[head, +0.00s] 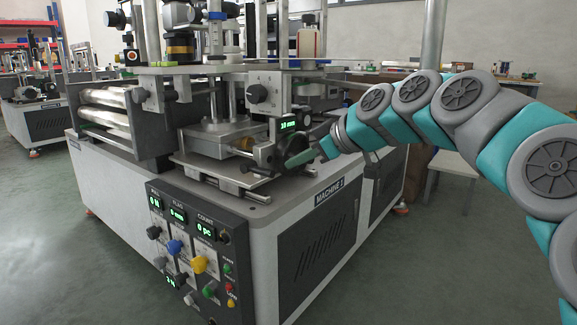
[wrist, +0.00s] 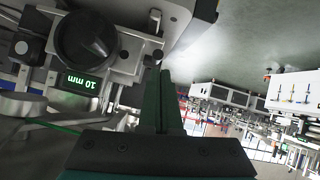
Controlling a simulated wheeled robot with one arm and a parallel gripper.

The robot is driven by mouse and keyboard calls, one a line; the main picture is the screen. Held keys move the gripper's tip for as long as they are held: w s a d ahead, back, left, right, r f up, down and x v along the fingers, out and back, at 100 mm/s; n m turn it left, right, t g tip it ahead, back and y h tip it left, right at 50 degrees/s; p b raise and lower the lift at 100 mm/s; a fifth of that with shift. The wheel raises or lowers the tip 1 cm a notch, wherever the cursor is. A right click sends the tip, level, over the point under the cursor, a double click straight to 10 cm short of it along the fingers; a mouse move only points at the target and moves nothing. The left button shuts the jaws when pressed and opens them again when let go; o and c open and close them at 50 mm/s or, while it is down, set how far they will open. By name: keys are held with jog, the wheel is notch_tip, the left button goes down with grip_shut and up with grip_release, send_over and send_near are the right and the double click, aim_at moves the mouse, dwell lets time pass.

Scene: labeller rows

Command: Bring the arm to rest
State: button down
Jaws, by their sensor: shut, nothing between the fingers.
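My arm, teal and grey, reaches in from the right in the head view. My gripper (head: 290,160) is at the front right of the labelling machine (head: 310,220), close to a small green display (head: 288,124) reading 10 mm. In the wrist view the fingers of my gripper (wrist: 161,75) lie together with nothing between them. Their tips are near a dark round knob (wrist: 85,38) and the 10 mm display (wrist: 82,81). I cannot tell whether the fingertips touch the machine.
The machine's control panel (head: 190,255) has several knobs and green readouts. More machines (head: 38,110) stand at the back left, and a white table (head: 455,162) stands behind my arm. The grey floor (head: 60,240) is clear at the front left.

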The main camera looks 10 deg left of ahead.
jog(key=s+d+f+m+g+h, duration=0.25)
jog(key=s+d+f+m, duration=0.25)
jog(key=s+d+f, duration=0.65)
jog(key=s+d+f+m+g+h, duration=0.2)
jog(key=s+d+f+m+h, duration=0.25)
jog(key=s+d+f, duration=0.7)
jog(key=s+d+f+m+g+h, duration=0.25)
jog(key=s+d+f+m, duration=0.4)
jog(key=s, duration=0.85)
notch_tip(320, 180, up, 13)
jog(key=p, duration=1.3)
jog(key=shift+s+d+n+h, duration=0.25)
jog(key=shift+s+n+h, duration=0.05)
jog(key=shift+s+h, duration=0.15)
jog(key=shift+f, duration=0.1)
